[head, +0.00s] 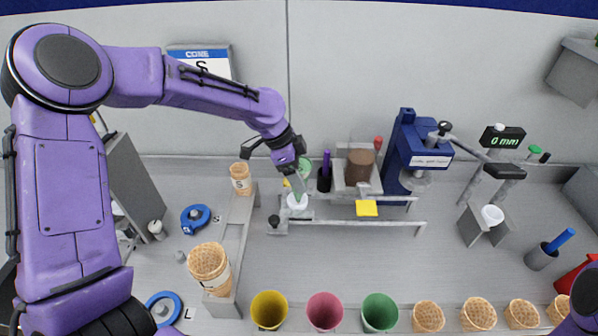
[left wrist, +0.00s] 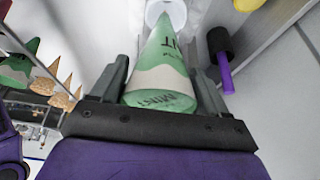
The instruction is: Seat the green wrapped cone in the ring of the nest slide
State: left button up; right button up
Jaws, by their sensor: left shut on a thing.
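My left gripper (head: 291,166) is shut on the green wrapped cone (left wrist: 160,72). The cone has a green and pale wrapper with lettering, and its tip points away from the wrist camera. In the head view the cone (head: 298,190) hangs tip down over the white ring (head: 298,206) of the nest slide (head: 350,222). The ring also shows behind the tip in the left wrist view (left wrist: 166,6). The tip is at the ring's opening; I cannot tell how deep it sits. My fingers hide part of the cone. My right gripper is not in view.
A yellow block (head: 366,208) and a box with a brown top (head: 360,168) are right of the ring. A blue press (head: 405,150) stands behind. A rack (head: 232,250) with wafer cones is to the left. Coloured cups (head: 325,312) line the front.

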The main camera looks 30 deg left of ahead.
pick_arm(q)
notch_tip(320, 180, down, 4)
jog(key=b, duration=0.3)
jog(key=shift+r, duration=0.25)
jog(key=shift+f+b, duration=0.45)
jog(key=shift+f, duration=0.7)
jog(key=o, duration=0.8)
jog(key=shift+c, duration=0.2)
jog(key=b+v, duration=0.1)
jog(key=v, duration=0.9)
jog(key=shift+r, duration=0.25)
